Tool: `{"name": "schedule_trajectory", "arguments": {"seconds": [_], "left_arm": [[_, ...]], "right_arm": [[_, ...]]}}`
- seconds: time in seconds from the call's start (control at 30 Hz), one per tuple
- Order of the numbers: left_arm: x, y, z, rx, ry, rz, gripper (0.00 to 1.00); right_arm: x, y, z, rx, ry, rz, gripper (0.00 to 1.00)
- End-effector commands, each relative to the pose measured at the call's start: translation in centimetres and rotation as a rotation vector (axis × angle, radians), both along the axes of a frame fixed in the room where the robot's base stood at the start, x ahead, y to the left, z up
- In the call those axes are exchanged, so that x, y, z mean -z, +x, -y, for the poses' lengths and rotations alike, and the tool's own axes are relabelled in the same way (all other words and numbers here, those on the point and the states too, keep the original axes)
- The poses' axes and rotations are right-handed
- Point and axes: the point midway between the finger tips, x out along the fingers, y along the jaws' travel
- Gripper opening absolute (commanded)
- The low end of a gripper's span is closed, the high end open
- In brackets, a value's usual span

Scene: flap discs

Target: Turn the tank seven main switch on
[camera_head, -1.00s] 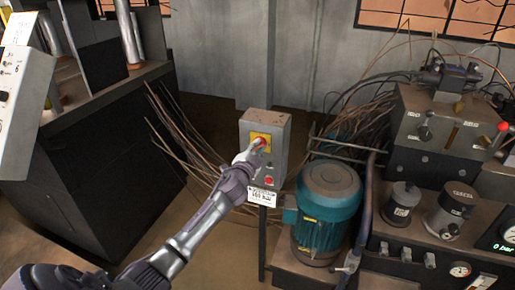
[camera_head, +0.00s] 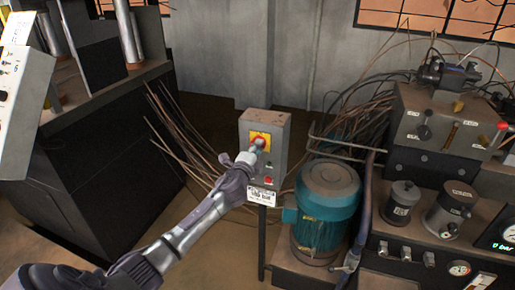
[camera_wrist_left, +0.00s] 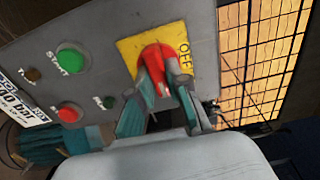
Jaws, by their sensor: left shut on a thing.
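The main switch is a red rotary knob (camera_head: 258,136) on a yellow plate near the top of a grey box on a post. In the left wrist view the red knob (camera_wrist_left: 153,56) sits on the yellow plate (camera_wrist_left: 128,50), where the word OFF is readable. My left gripper (camera_head: 257,148) reaches the box front from below left. In the wrist view its two fingers (camera_wrist_left: 163,88) are shut on the knob's red handle, one on each side. The fingers hide part of the knob, and I cannot read its exact position. My right gripper is in neither view.
The box also carries a green START button (camera_wrist_left: 72,58), a red button (camera_wrist_left: 68,113) and small lamps. A white label (camera_head: 262,196) hangs below. A teal motor (camera_head: 325,212) stands close to the right. Loose cables (camera_head: 185,135) run behind; a dark cabinet (camera_head: 110,160) is left.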

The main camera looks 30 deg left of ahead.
Motion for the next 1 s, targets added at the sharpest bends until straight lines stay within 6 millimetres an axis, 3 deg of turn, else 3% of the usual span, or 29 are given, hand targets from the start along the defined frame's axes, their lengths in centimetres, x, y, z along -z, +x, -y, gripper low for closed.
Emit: {"name": "schedule_trajectory", "arguments": {"seconds": [0.43, 0.47, 0.6, 1.0], "left_arm": [[0.13, -0.02, 0.05, 0.001, 0.014, -0.005, 0.00], [0.14, -0.02, 0.05, 0.001, 0.013, -0.005, 0.18], [0.12, -0.02, 0.05, 0.001, 0.012, -0.005, 0.41], [0.13, -0.68, 0.18, 0.001, 0.010, -0.004, 0.42]], "right_arm": [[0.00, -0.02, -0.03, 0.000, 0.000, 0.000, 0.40], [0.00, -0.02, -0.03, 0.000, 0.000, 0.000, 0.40], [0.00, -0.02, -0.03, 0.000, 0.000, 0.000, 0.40], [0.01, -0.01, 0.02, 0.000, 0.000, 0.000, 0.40]]}}
